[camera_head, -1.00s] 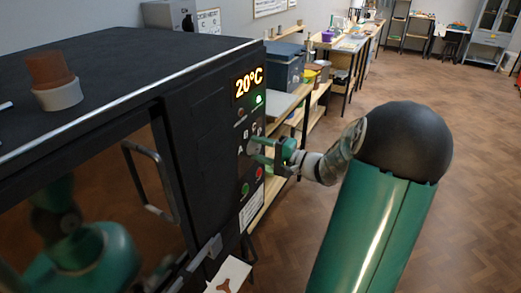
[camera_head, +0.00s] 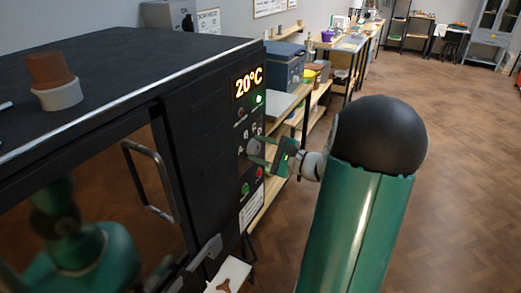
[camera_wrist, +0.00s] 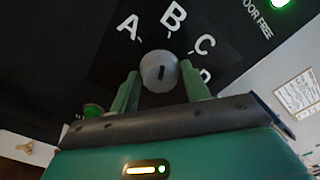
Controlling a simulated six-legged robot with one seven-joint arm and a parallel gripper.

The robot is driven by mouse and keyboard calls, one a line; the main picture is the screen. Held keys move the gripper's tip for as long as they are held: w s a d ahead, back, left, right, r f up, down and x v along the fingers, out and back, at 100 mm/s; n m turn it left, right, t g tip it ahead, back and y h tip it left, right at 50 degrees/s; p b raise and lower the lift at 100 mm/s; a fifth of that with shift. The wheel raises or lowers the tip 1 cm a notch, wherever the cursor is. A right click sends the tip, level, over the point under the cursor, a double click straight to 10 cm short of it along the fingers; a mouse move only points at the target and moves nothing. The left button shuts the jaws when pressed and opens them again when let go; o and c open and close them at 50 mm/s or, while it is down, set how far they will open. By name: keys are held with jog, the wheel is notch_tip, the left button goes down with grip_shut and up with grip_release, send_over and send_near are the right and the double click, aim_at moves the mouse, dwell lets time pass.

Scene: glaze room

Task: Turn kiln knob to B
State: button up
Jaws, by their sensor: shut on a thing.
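The black kiln (camera_head: 205,120) stands at the left, its control panel facing my arm. The kiln knob (camera_wrist: 160,69) is a round grey dial with a short dark mark on its face. White letters A (camera_wrist: 128,26), B (camera_wrist: 174,16) and C (camera_wrist: 205,44) curve around it, with a fourth letter partly hidden by a finger. I cannot tell for sure which letter the mark points to. My gripper (camera_wrist: 161,88) is shut on the knob, one green finger on each side.
The panel has a 20°C display (camera_head: 249,82), a lit green lamp (camera_head: 259,99), a green button (camera_head: 245,188) and a red button (camera_head: 259,172). The door handle (camera_head: 150,180) sticks out to the left. A clay pot (camera_head: 50,68) stands on the kiln. Floor is open at right.

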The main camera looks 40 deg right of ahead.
jog(key=shift+m, duration=0.4)
jog(key=o, duration=0.8)
jog(key=v, duration=1.4)
jog(key=shift+a, duration=0.1)
